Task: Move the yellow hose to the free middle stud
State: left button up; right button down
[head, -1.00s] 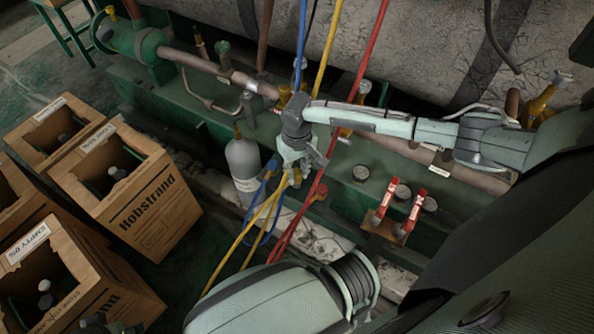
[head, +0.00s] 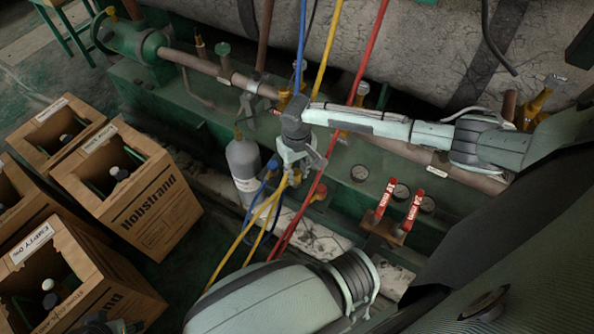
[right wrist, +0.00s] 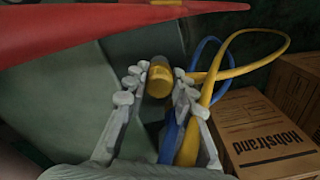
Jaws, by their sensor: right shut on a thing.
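My right gripper (head: 296,170) points down over the green base between the blue and red hose ends. In the right wrist view its fingers (right wrist: 158,82) are shut on the yellow hose's end (right wrist: 160,78). The yellow hose (head: 245,232) hangs from there toward the lower left and loops in the wrist view. The blue hose end (head: 270,166) is left of the gripper, and the red hose's end (head: 320,192) is to its right. I cannot make out the middle stud; the gripper may hide it. Of my left gripper only a dark part (head: 104,324) shows at the bottom edge.
A grey cylinder (head: 244,165) stands just left of the hoses. Cardboard boxes (head: 150,205) with bottles fill the left. Two red-handled tools (head: 384,202), marked in mm, stand beside gauges to the right. Blue, yellow and red hoses run up behind the right arm.

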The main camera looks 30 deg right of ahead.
jog(key=shift+f+b, duration=0.35)
jog(key=shift+f, duration=0.55)
dwell(0.8)
jog(key=c, duration=1.2)
grip_release()
notch_tip(320, 180, up, 12)
jog(key=shift+r, duration=0.1)
